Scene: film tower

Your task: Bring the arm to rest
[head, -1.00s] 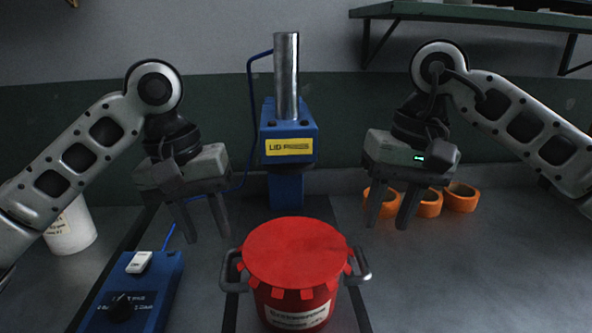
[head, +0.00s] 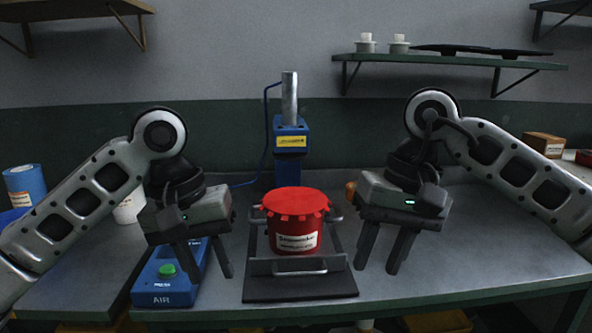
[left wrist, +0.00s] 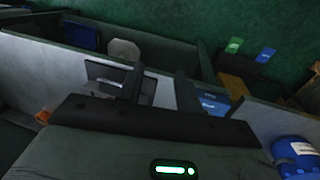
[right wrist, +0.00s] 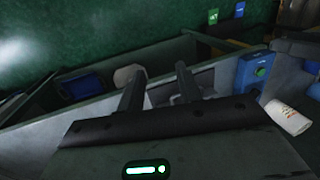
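My left gripper (head: 208,275) hangs over the blue control box (head: 170,285), its two fingers apart with nothing between them. My right gripper (head: 387,268) hangs over the table right of the red lidded drum (head: 297,225), also open and empty. Both grippers are clear of the drum. The fingers also show apart in the left wrist view (left wrist: 160,85) and the right wrist view (right wrist: 160,82). The drum stands upright, with a white label and side handles, on a dark sled (head: 300,288) with a front bar.
A blue press (head: 292,135) with a metal cylinder stands behind the drum. An orange roll (head: 351,190) is partly hidden behind my right gripper. A blue container (head: 25,185) and a white tub (head: 130,208) are at left. A shelf (head: 450,61) hangs on the wall.

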